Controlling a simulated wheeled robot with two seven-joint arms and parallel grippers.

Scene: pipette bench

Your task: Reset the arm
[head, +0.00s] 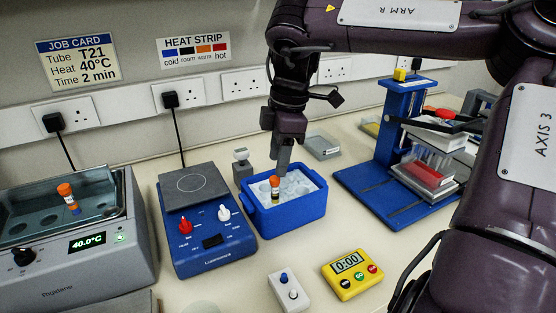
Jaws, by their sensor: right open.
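My right arm comes in from the right and bends down at the middle. Its gripper (283,160) points down just above the back of the blue ice tub (290,219). The gripper is open, and its fingers look edge-on, overlapping in this view. A tube with an orange cap (275,188) stands in the tub's ice, a little in front of and below the fingertips. I cannot tell whether they touch it. Another orange-capped tube (68,197) stands tilted in the water bath (143,240), whose display reads 40.0°C. My left gripper is not in view.
A blue hotplate-like device (212,248) stands between bath and tub. In front are a white switch box (289,291) and a yellow timer (352,274) reading 0:00. My right arm covers the right side.

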